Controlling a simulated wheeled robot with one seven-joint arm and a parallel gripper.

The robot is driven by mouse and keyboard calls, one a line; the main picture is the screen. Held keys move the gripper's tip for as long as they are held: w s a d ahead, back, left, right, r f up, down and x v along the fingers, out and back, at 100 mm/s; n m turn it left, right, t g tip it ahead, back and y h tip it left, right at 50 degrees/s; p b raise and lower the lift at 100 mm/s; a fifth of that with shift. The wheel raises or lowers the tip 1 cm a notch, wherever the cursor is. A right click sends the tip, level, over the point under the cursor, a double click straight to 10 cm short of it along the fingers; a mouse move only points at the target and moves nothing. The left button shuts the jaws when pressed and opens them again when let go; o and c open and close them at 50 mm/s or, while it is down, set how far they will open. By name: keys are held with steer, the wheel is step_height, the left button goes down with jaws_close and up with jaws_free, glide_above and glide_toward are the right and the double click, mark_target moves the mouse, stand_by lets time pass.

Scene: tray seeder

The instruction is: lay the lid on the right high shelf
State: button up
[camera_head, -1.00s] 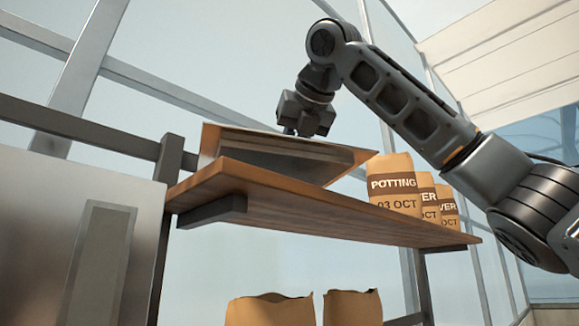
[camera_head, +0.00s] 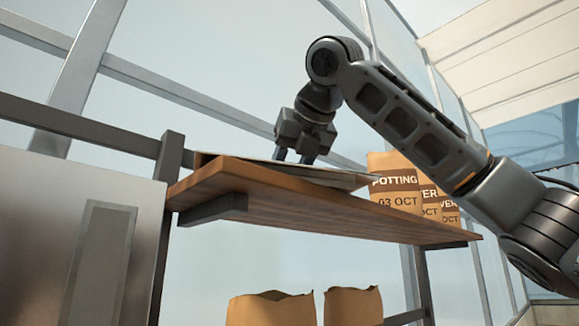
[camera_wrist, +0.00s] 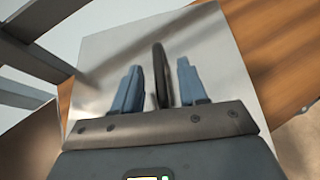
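The lid (camera_head: 335,178) is a thin flat metal sheet lying nearly level on the wooden high shelf (camera_head: 310,207), towards its left end. In the wrist view the lid (camera_wrist: 105,60) is a shiny square plate with a dark upright handle (camera_wrist: 160,75) at its middle. My gripper (camera_head: 294,156) is just above the lid. In the wrist view its two blue-grey fingers (camera_wrist: 160,88) stand apart on either side of the handle, with a gap on each side. The lid's underside and its contact with the shelf are hidden.
Several brown paper bags (camera_head: 396,190) stand on the shelf to the right of the lid. Two more bags (camera_head: 353,305) are below the shelf. A dark post (camera_head: 170,160) and a grey panel (camera_head: 60,230) are at the left.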

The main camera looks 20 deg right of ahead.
steer(key=shift+r, duration=0.1)
steer(key=b+v, duration=0.2)
steer(key=v, duration=1)
